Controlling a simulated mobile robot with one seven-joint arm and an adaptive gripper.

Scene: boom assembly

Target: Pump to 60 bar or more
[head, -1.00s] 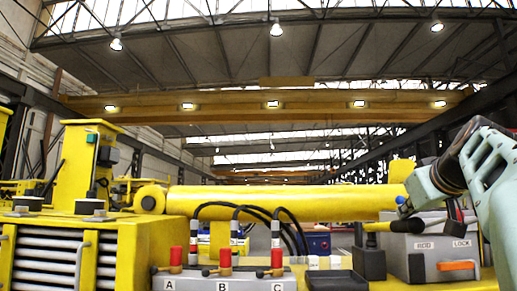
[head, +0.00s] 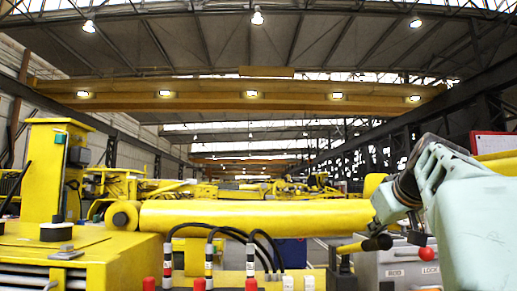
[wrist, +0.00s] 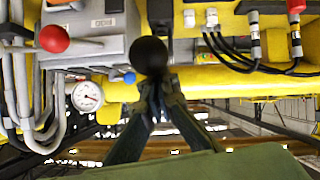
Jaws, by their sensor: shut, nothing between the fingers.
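The pump lever (head: 352,247) is a yellow bar with a black knob (head: 383,241), in front of the yellow cylinder at right in the head view. In the wrist view the black knob (wrist: 150,55) looms large at the centre. My gripper (wrist: 158,92) is shut and empty, its tips right by the knob; I cannot tell whether they touch.
A grey box (head: 378,268) with labels and a red ball (head: 418,254) stands right of the lever. The yellow cylinder (head: 255,216) runs behind. A yellow machine housing (head: 110,246) fills the left.

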